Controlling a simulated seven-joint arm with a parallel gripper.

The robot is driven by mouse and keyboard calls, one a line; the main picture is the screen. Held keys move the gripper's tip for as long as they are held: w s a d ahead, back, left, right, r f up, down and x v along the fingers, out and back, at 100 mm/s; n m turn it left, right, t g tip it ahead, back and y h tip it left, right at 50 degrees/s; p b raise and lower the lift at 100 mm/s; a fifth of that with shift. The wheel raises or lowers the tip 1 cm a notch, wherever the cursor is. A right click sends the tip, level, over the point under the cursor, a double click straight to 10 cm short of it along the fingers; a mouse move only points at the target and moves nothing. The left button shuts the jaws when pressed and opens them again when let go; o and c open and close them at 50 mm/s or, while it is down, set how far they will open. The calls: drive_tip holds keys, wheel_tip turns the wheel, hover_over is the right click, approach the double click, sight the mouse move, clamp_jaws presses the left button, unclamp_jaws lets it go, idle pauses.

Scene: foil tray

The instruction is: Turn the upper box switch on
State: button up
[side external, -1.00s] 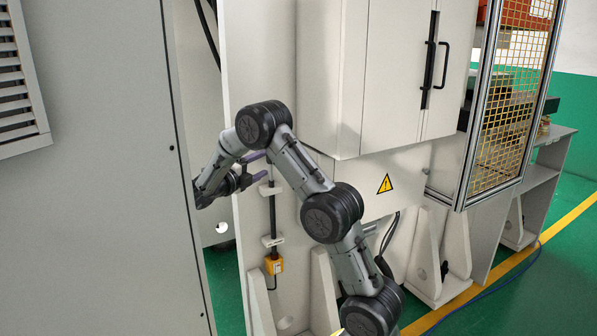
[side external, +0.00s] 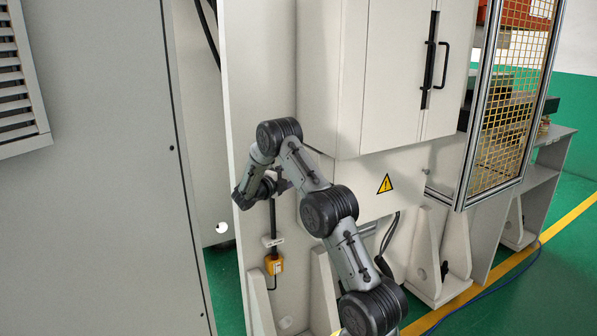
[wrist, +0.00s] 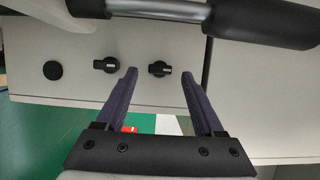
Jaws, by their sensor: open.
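In the wrist view, two black rotary switches sit on a pale box face: one at the middle (wrist: 160,69) and one to its left (wrist: 106,65). I cannot tell which is the upper box switch. Each knob has a light mark pointing roughly sideways. My gripper (wrist: 157,76) is open, its purple fingers on either side of the middle switch in the picture. Whether they touch it or stop short is unclear. In the side external view, my gripper (side external: 282,184) is by the pale panel below the large cabinet; the switches are hidden there.
A round black button or plug (wrist: 52,70) sits farther left on the box face. A large cream cabinet (side external: 330,80) overhangs the area. A yellow box (side external: 274,265) hangs below on a dark rod or cable. A large grey panel (side external: 100,180) stands at left.

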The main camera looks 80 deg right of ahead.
drive_tip(key=shift+x, duration=1.35)
drive_tip(key=shift+c, duration=0.2)
clamp_jaws()
